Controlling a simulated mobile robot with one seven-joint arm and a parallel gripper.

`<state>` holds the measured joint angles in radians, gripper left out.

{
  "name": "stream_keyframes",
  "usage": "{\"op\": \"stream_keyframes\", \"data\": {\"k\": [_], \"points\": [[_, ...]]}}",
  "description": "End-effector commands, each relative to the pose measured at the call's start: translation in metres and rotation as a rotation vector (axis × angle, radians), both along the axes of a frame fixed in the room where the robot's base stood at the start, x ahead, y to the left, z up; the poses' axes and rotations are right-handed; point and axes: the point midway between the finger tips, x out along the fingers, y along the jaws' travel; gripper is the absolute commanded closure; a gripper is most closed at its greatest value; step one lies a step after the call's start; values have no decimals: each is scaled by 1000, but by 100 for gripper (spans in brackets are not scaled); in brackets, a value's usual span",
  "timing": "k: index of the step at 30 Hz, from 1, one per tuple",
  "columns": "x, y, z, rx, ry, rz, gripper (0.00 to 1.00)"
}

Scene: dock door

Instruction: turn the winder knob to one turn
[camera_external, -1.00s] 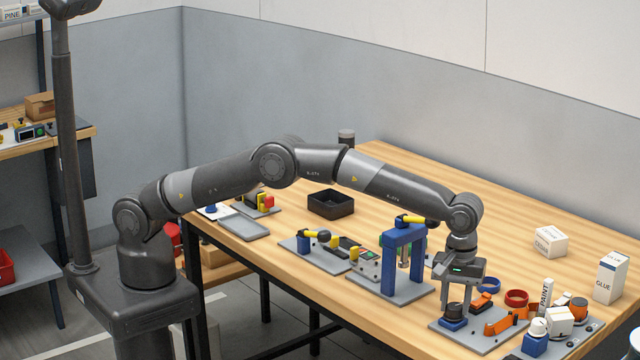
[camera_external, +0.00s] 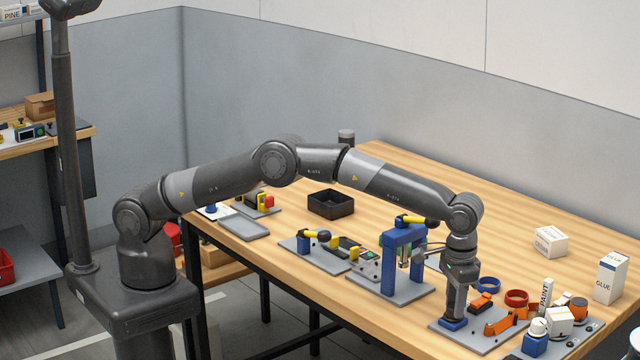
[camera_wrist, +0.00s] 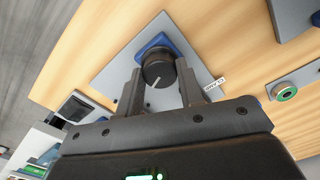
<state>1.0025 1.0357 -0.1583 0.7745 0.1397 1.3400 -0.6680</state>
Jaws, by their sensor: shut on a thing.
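The winder knob is a black ridged knob (camera_wrist: 158,70) with a white pointer line, on a blue base (camera_wrist: 155,43) fixed to a grey plate (camera_wrist: 112,72). In the wrist view my gripper (camera_wrist: 158,82) has one finger on each side of the knob and is shut on it. In the external view my gripper (camera_external: 455,312) points straight down over the blue base (camera_external: 453,324) and hides most of the knob. The pointer line slants toward the lower left in the wrist view.
Orange parts (camera_external: 499,325) sit on the same plate, right of my gripper. A blue press-like frame (camera_external: 402,257) stands close on the left.

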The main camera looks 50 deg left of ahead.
Motion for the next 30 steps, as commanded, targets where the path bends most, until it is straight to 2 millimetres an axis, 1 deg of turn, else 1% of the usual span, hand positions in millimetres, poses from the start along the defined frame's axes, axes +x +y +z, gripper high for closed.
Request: {"op": "stream_keyframes", "data": {"k": [30], "points": [[2, 0, 2, -3, -5, -963, 89]]}}
